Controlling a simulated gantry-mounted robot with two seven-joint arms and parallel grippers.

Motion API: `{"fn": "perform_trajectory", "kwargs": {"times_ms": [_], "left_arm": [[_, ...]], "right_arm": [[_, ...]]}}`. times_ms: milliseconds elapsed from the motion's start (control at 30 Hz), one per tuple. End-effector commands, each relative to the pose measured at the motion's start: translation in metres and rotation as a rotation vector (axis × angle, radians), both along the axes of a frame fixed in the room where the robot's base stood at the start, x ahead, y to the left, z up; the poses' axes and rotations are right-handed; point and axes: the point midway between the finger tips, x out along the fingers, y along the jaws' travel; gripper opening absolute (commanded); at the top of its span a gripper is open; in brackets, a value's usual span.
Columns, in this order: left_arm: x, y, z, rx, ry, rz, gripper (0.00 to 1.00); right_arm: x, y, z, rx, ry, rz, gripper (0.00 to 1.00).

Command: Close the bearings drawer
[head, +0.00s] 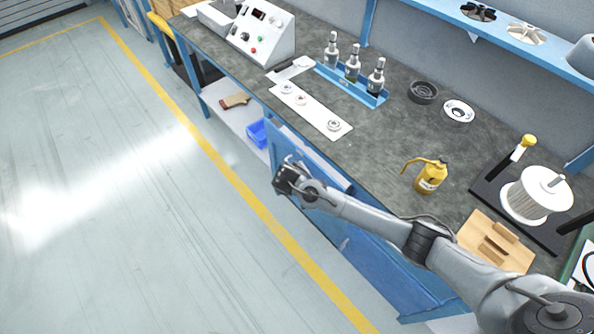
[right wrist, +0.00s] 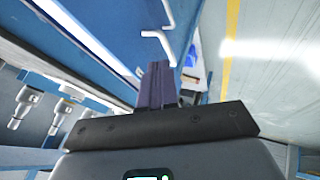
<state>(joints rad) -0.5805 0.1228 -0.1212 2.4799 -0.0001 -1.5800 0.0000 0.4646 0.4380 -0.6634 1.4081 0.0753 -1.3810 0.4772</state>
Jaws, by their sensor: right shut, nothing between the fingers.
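The blue drawer cabinet (head: 375,262) stands under the front edge of the workbench. A pale strip (head: 327,170) shows between its blue front and the bench top, partly hidden by my arm; I cannot tell from it how far the bearings drawer is open. My right gripper (head: 284,180) is in front of the cabinet's upper far end, with its fingers shut and empty. In the right wrist view, the fingers (right wrist: 157,72) point along the blue drawer fronts (right wrist: 115,25), close to a white bar handle (right wrist: 159,46). Contact is unclear. My left gripper is not in view.
On the workbench (head: 390,140) are a white strip with rings (head: 330,124), a blue rack of bottles (head: 343,82), a yellow oil can (head: 430,178) and a wire spool (head: 536,196). A blue bin (head: 258,134) sits on the lower shelf. The floor in front is clear.

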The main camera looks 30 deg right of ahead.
Motion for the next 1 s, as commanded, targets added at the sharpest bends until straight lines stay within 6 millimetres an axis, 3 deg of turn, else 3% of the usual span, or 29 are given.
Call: {"fn": "perform_trajectory", "kwargs": {"times_ms": [167, 267, 367, 600, 700, 833, 1000], "left_arm": [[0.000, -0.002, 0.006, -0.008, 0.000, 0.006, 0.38], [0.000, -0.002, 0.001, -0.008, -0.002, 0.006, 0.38], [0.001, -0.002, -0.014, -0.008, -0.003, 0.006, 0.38], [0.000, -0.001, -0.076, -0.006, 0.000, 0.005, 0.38], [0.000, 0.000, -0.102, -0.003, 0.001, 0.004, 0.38], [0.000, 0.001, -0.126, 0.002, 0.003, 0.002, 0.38], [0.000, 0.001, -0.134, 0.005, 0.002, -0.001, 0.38]], "right_arm": [[-0.009, 0.010, 0.015, -0.002, 0.004, 0.005, 0.00], [-0.013, 0.018, 0.005, -0.027, 0.042, 0.035, 0.00], [-0.019, 0.036, -0.028, -0.102, 0.149, 0.125, 0.00], [-0.042, 0.083, -0.140, -0.534, 0.669, 0.564, 0.00], [-0.044, 0.087, -0.163, -0.766, 0.922, 0.722, 0.00], [-0.036, 0.082, -0.158, -1.029, 1.226, 0.814, 0.00], [-0.023, 0.075, -0.113, -1.224, 1.506, 0.757, 0.00]]}}
